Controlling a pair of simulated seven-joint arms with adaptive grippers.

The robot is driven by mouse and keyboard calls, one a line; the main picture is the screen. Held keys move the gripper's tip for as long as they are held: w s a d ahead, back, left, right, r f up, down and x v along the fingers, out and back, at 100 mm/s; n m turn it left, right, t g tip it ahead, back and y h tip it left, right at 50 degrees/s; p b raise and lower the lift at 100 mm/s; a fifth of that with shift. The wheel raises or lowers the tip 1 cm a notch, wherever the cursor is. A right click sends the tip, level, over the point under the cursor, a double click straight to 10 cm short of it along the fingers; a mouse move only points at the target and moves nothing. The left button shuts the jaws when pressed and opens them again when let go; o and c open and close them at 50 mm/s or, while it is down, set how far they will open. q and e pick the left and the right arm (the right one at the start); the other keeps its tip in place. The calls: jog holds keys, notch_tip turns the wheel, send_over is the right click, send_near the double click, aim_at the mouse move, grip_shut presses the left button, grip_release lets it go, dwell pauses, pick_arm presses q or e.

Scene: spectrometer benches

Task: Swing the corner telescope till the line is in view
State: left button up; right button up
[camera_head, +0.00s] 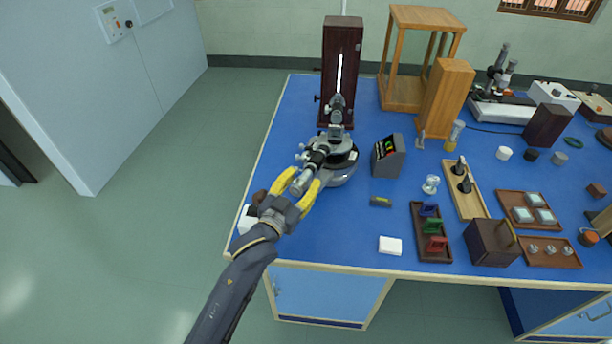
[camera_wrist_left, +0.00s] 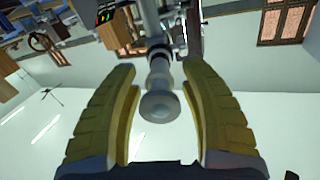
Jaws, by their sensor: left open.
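The spectrometer (camera_head: 338,172) stands near the left edge of the blue bench, with a dark round table and a grey base. Its telescope (camera_head: 318,156) points toward the front left, at my left gripper (camera_head: 298,183). The gripper's yellow fingers are open, one on each side of the telescope's eyepiece end. In the left wrist view the round eyepiece (camera_wrist_left: 160,106) sits between the two open fingers (camera_wrist_left: 161,110), with gaps showing on both sides. A dark lamp housing (camera_head: 341,70) with a bright vertical slit stands behind the spectrometer. A small grey display box (camera_head: 387,156) shows coloured marks. My right gripper does not show.
The blue bench (camera_head: 330,235) has bare room in front of the spectrometer. A white block (camera_head: 390,245), a rack of coloured pieces (camera_head: 431,232) and a wooden tray (camera_head: 465,189) lie to the right. A wooden frame (camera_head: 403,92) stands behind. A white item beside the gripper is partly hidden.

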pick_arm(q)
jog(key=shift+x, duration=1.2)
grip_shut()
